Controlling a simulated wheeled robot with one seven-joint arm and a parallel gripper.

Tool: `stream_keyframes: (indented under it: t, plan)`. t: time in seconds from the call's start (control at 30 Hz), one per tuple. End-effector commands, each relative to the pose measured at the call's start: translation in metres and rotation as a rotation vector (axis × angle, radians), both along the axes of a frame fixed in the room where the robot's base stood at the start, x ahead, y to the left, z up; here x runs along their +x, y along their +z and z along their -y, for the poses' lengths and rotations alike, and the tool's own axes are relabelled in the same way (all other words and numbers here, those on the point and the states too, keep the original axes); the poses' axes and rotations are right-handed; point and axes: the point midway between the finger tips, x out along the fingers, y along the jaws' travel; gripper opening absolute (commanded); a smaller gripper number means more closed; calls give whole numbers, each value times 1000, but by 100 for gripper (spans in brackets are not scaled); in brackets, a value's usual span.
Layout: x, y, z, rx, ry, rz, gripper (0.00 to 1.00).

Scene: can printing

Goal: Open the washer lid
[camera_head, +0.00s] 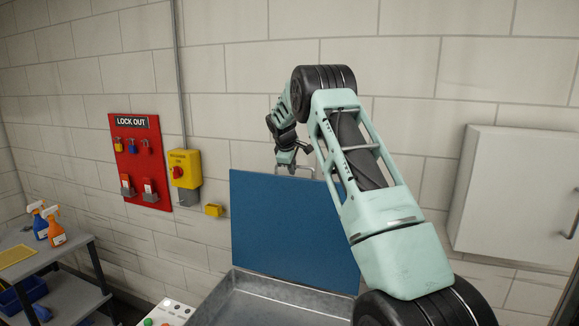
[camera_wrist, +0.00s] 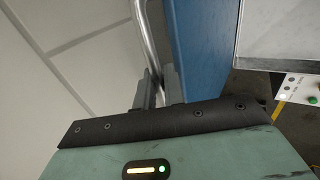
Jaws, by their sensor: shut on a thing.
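The blue washer lid (camera_head: 290,225) stands raised, close to upright, at the back of the grey metal washer tub (camera_head: 262,287). The tub's inside shows in front of it. My gripper (camera_head: 290,168) is at the lid's top edge, at the metal handle (camera_head: 308,169). In the wrist view my gripper (camera_wrist: 156,88) has its two grey fingers shut on the handle bar (camera_wrist: 147,38), beside the blue lid face (camera_wrist: 197,45). My arm hides part of the tub and the area right of the lid.
A white control panel (camera_head: 170,314) with buttons sits at the tub's front left. A grey cart (camera_head: 65,290) with spray bottles (camera_head: 55,228) stands at the left. A red lockout board (camera_head: 141,162), a yellow switch box (camera_head: 185,168) and a white cabinet (camera_head: 515,195) are on the wall.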

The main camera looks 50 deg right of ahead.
Motion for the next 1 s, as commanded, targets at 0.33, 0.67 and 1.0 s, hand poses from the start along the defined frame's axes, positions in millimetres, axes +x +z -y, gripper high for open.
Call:
stream_keyframes:
  t: [0.33,0.67,1.0]
  plan:
    - [-1,-2,0,3,-2,-3,13]
    - [-1,-2,-1,3,-2,-4,28]
    - [-7,31,-20,-2,1,3,28]
